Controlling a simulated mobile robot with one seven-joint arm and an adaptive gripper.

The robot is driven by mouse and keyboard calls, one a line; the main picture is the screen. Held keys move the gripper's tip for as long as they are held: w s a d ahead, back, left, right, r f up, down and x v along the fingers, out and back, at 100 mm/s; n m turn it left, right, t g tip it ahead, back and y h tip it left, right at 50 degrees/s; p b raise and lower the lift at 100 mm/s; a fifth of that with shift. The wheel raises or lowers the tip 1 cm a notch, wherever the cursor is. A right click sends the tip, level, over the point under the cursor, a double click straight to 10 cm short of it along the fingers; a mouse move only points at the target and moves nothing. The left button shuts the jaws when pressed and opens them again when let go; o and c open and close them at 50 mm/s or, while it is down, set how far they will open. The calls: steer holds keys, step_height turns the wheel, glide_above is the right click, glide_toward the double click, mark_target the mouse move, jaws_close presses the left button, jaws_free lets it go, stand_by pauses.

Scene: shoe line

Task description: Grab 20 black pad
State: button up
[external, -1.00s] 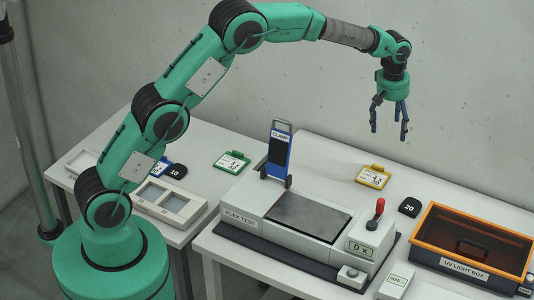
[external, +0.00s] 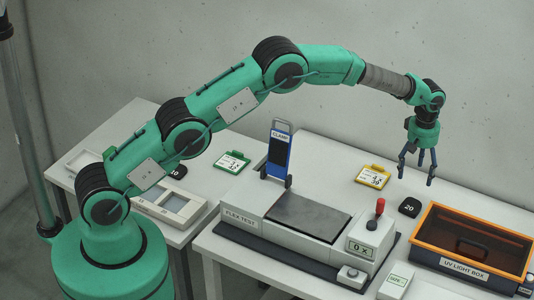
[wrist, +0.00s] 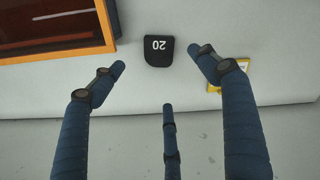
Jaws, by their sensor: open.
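The black pad marked 20 (external: 409,207) lies flat on the right table, between the yellow-clipped card and the orange-framed box. In the wrist view the pad (wrist: 158,51) shows upside down at the top middle, ahead of the fingers and touched by none. My gripper (external: 418,178) is open and empty, pointing down above the table, over and a little behind the pad. Its several blue fingers are spread in the wrist view (wrist: 163,85).
The UV light box (external: 473,248) with its orange frame stands right of the pad. The yellow-clipped card (external: 373,177) lies to its left. The flex test machine (external: 309,218) with a red-knobbed lever is further left. Another black pad, marked 10 (external: 178,171), lies on the left table.

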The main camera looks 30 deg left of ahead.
steer(key=shift+f, duration=0.1)
glide_above(411, 206)
steer(key=shift+a+f, duration=0.1)
steer(key=shift+f, duration=4.1)
steer(key=shift+f, duration=2.6)
steer(key=c, duration=1)
